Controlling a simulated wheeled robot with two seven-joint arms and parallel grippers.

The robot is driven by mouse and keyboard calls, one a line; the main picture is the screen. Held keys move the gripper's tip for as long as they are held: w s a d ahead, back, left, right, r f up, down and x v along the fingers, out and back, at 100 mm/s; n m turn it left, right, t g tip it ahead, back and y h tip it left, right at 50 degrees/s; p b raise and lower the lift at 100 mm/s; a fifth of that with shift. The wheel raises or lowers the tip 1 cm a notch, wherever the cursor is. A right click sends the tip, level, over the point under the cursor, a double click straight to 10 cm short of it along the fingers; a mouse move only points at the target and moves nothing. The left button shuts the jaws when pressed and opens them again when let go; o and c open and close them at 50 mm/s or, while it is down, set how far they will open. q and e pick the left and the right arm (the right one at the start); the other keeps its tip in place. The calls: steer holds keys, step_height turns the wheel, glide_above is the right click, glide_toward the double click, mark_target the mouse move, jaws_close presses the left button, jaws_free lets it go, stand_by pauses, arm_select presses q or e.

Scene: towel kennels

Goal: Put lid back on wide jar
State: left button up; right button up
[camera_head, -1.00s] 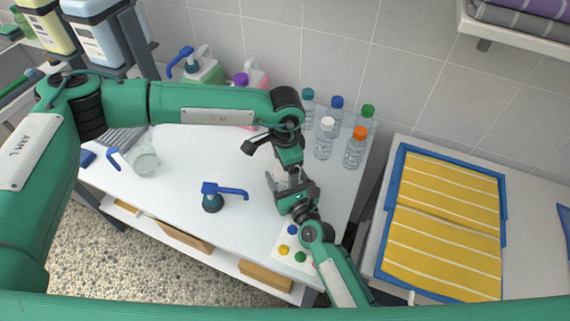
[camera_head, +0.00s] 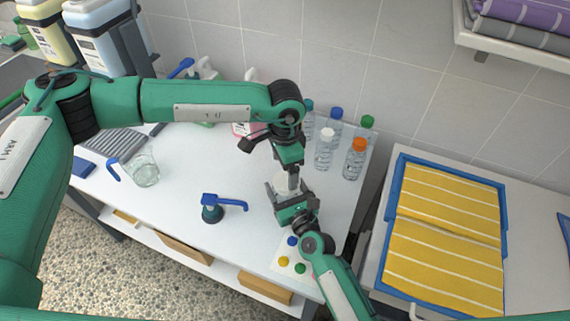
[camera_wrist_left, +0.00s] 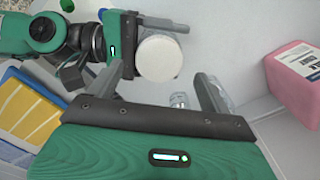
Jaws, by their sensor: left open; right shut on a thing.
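A white round lid (camera_wrist_left: 160,58) shows from above in the left wrist view, at the jaws of my right gripper (camera_wrist_left: 127,62). In the head view a whitish piece (camera_head: 286,180) shows between those jaws; I take it for the wide jar with the lid on top, but the jar's body is mostly hidden. My right gripper (camera_head: 282,190) is shut on it from the front. My left gripper (camera_head: 292,178) points down just above it, open, its fingers apart in the wrist view (camera_wrist_left: 163,85). I cannot tell how evenly the lid sits.
Clear bottles with coloured caps (camera_head: 325,148) stand close to the right. A card with coloured dots (camera_head: 290,262) lies at the front. A pink container (camera_wrist_left: 298,80) stands behind.

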arm_select(q)
steer(key=n, duration=0.5)
steer(key=shift+s+d+r+n, duration=0.1)
steer(key=shift+d+r+n, duration=0.1)
steer(key=shift+d+n, duration=0.1)
steer(key=n, duration=0.4)
steer(key=shift+d+r+n, duration=0.1)
steer(key=shift+r+n, duration=0.1)
steer(key=shift+n, duration=0.1)
steer(key=n, duration=0.4)
steer(key=shift+d+r+n, duration=0.15)
steer(key=shift+r+n, duration=0.05)
steer(key=shift+n, duration=0.1)
steer(key=n, duration=0.4)
steer(key=shift+r+n, duration=0.2)
steer(key=shift+n, duration=0.1)
steer(key=n, duration=0.6)
steer(key=shift+r, duration=0.25)
steer(key=n, duration=0.5)
steer(key=shift+r, duration=0.2)
steer(key=n, duration=0.5)
steer(key=shift+r, duration=0.2)
steer(key=n, duration=0.5)
steer(key=shift+w+a+r, duration=0.15)
steer(key=shift+w+a, duration=0.05)
steer(key=shift+a, duration=0.1)
